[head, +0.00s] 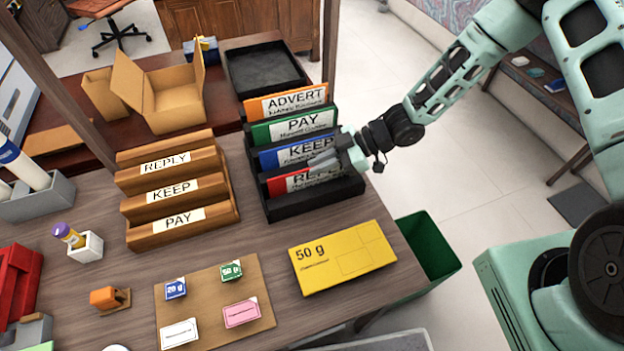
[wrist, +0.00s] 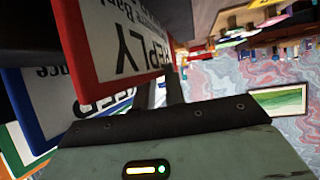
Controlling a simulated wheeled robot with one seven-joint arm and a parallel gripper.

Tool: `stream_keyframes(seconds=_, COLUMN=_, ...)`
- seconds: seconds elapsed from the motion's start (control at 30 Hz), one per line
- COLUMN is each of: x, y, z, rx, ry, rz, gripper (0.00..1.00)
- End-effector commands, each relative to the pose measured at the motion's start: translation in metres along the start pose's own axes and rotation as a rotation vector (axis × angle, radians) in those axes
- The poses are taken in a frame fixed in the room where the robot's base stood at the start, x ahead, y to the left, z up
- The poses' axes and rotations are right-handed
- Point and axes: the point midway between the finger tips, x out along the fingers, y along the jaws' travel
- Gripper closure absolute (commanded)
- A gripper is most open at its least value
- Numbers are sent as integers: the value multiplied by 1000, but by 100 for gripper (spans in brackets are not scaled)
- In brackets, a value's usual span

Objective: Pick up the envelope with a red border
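The envelope with a red border (head: 283,184), marked REPLY, stands in the front slot of a black rack (head: 320,204). Its white face and red edge fill the upper left of the wrist view (wrist: 122,45). My gripper (head: 325,160) is at the upper right part of this envelope and hides some of its lettering. In the wrist view its two dark fingers (wrist: 160,92) reach to the envelope's edge with a narrow gap between them. Whether they touch or grip the envelope is not clear.
Blue KEEP (head: 300,152), green PAY (head: 295,126) and orange ADVERT (head: 290,103) envelopes stand close behind in the rack. A wooden rack (head: 180,238) is to the left. A yellow parcel (head: 342,257) lies in front. A green bin (head: 428,248) is beside the desk.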

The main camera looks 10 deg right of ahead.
Motion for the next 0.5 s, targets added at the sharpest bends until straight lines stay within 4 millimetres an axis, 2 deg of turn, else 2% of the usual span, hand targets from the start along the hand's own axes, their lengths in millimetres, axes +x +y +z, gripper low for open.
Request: stream_keyframes(seconds=0.5, x=-1, y=1, z=0, rx=2, ry=-1, rz=2, gripper=100)
